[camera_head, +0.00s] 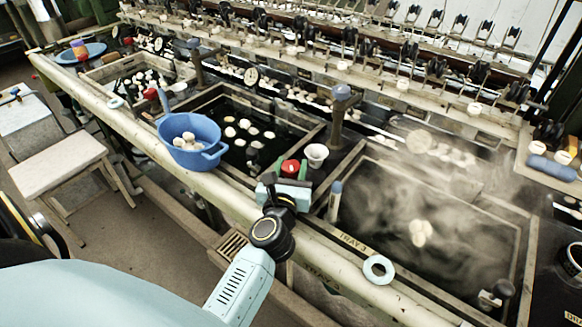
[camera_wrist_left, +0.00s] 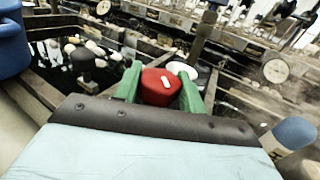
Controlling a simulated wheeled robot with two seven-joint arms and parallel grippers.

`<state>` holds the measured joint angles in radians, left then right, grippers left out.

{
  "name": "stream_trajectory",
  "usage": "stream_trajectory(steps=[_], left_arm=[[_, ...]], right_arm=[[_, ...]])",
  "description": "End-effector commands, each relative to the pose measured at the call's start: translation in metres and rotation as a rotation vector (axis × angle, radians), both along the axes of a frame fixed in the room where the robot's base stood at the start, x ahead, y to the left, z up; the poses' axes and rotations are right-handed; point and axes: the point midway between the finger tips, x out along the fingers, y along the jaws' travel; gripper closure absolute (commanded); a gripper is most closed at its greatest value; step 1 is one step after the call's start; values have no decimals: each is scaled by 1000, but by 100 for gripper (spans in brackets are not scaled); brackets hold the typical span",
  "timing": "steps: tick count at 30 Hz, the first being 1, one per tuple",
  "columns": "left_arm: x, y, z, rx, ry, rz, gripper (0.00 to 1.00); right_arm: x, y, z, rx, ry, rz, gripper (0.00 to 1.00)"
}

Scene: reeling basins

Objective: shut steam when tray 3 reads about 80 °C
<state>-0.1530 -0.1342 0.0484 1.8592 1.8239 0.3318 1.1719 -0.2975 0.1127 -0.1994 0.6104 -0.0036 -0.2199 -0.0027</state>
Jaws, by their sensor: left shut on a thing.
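Tray 3 (camera_head: 352,243) is the dark water basin at the right in the head view, with steam drifting over it and a few pale cocoons afloat. A round dial (camera_head: 418,141) stands behind it, veiled by steam; a dial also shows in the left wrist view (camera_wrist_left: 275,67). I cannot read a temperature. A red valve knob (camera_head: 290,168) sits on the divider left of tray 3. My left gripper (camera_head: 287,181) is shut on this knob; in the left wrist view its green fingers flank the red knob (camera_wrist_left: 160,84). My right gripper is not in view.
A blue colander (camera_head: 190,135) with cocoons stands left of my gripper. A small white cup (camera_head: 316,154) is close behind the knob. A blue-topped upright thing (camera_head: 335,200) stands right of it. A pale ring (camera_head: 378,269) lies on the front rail.

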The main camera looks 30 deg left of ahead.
Motion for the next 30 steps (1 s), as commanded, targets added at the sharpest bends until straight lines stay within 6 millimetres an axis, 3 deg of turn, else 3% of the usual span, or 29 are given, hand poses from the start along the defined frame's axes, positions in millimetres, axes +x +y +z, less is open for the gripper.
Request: stream_trajectory(steps=[11, 20, 30], left_arm=[[-1, 1, 3, 4, 3, -110, 82], [-1, 2, 2, 6, 5, -346, 82], [0, 2, 0, 2, 1, -597, 82]], right_arm=[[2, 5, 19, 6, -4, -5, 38], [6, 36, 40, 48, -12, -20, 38], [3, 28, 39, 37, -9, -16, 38]])
